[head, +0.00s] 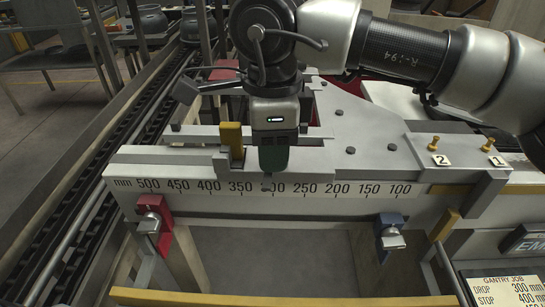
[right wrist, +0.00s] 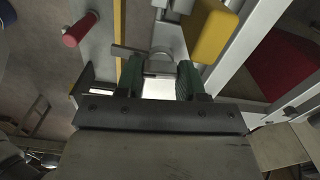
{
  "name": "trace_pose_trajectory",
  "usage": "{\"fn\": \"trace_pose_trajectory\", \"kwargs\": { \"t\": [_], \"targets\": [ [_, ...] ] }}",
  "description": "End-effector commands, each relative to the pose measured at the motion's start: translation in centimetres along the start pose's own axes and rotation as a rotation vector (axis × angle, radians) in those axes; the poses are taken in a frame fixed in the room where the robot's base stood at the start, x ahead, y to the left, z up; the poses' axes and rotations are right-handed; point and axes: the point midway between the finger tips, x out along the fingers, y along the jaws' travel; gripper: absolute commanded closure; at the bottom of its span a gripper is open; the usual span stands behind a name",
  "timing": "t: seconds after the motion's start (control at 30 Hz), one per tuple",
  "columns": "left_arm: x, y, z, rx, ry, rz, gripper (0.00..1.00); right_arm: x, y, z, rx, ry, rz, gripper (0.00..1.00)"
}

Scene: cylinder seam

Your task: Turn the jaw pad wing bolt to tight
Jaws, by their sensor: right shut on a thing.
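My right gripper (head: 270,172) points down in front of the ruled beam (head: 330,190), near the 300 mark. In the right wrist view its two green fingers (right wrist: 162,80) are shut on a small grey metal piece, the wing bolt (right wrist: 160,66), which is mostly hidden between them. How far the bolt is turned cannot be told. The yellow jaw pad block (head: 232,138) stands just left of the gripper in the head view. It also shows in the right wrist view (right wrist: 214,38), right of the fingers. My left gripper is not in view.
A red clamp (head: 155,215) and a blue clamp (head: 390,232) hang on the beam's front. Two brass pins, labelled 2 (head: 434,143) and 1 (head: 488,146), stand at the right. A sign (head: 505,290) reads drop 300 mm, stop 400.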

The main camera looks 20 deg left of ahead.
Motion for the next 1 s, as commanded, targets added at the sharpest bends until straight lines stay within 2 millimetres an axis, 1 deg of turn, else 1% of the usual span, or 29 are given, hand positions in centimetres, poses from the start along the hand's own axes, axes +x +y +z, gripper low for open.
{"fn": "trace_pose_trajectory", "kwargs": {
  "t": [0.03, 0.3, 1.0],
  "targets": [
    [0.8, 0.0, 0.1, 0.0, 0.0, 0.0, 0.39, 0.2, 0.0, 0.0, 0.046, -0.002, -0.005, 0.85],
    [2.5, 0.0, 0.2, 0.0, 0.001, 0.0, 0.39, 0.1, 0.0, 0.0, 0.302, -0.002, -0.004, 0.85],
    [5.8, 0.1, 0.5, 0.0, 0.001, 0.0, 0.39, -0.1, 0.1, 0.1, 0.969, -0.006, -0.004, 0.85]
  ]
}}
